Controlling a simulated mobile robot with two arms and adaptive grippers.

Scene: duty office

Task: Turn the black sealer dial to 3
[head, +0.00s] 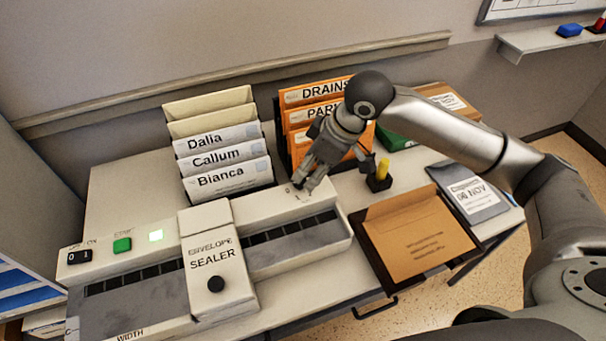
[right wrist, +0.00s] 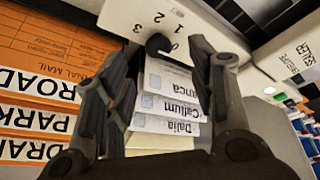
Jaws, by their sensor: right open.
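The envelope sealer (head: 300,208) is a long off-white machine on the desk. Its black dial (right wrist: 157,45) shows in the right wrist view, on the sealer's pale top with printed numerals around it. Which numeral it points at I cannot tell. My right gripper (head: 308,184) is over the sealer's right end and hides the dial in the head view. In the right wrist view its open fingers (right wrist: 168,62) stand on either side of the dial, with nothing held; contact is unclear. My left gripper is out of view.
Labelled envelopes (head: 222,160) and orange mail folders (head: 315,110) stand close behind the sealer. A yellow stamp-like object (head: 383,170) and a brown envelope (head: 417,238) are to the right. A black knob (head: 216,284) sits on the sealer's raised cover.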

